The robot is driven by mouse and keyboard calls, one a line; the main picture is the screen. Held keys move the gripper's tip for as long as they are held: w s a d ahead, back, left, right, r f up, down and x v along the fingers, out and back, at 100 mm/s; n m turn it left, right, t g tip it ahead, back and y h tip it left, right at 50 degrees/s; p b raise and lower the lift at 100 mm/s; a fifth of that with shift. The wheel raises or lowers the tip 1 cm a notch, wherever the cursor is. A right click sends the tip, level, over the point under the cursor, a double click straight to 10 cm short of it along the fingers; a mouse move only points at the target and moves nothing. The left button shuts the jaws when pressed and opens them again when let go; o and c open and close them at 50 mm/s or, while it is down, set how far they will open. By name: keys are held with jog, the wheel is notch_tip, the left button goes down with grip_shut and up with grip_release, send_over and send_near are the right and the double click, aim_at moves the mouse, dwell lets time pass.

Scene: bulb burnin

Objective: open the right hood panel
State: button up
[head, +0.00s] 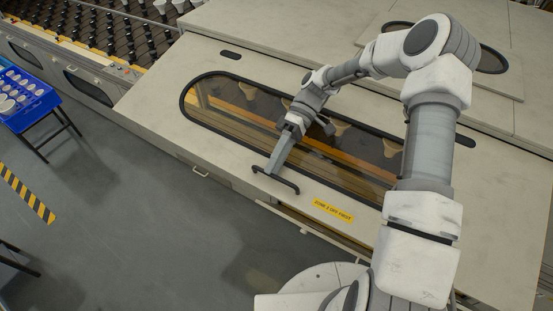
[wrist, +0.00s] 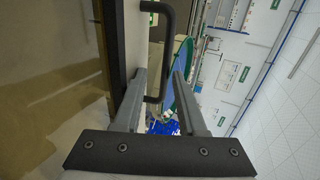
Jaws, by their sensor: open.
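The hood panel (head: 222,155) is a pale cover with a long dark-framed window (head: 225,107). It appears to lie down on the machine. A dark bar handle (head: 287,184) sits near its front edge. My gripper (head: 274,170) reaches down to this handle from above. In the wrist view, my gripper (wrist: 160,88) is open, with a finger on either side. The black handle (wrist: 168,45) stands out from the panel edge, and its near end lies between the fingers. I cannot tell whether a finger touches it.
A yellow label (head: 333,210) marks the panel's front edge. A small pull (head: 201,172) sits on the machine's front, left of the handle. A blue tray (head: 28,105) of white parts stands at the far left. The grey floor (head: 130,220) before the machine is clear.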

jog(key=b+v, duration=0.3)
jog(key=v, duration=0.9)
dwell(0.3)
jog(key=s+r+m+t+h, duration=0.5)
jog(key=s+r+t+h, duration=0.15)
jog(key=s+r, duration=0.35)
jog(key=s+d+r+m+t, duration=0.2)
jog(key=s+d+m+t, duration=0.1)
jog(key=s+t, duration=0.2)
jog(key=s+d+r+m+t, duration=0.3)
jog(key=s+t, duration=0.2)
jog(key=s, duration=0.2)
jog(key=shift+s+h, duration=0.15)
jog(key=shift+h, duration=0.2)
dwell(1.6)
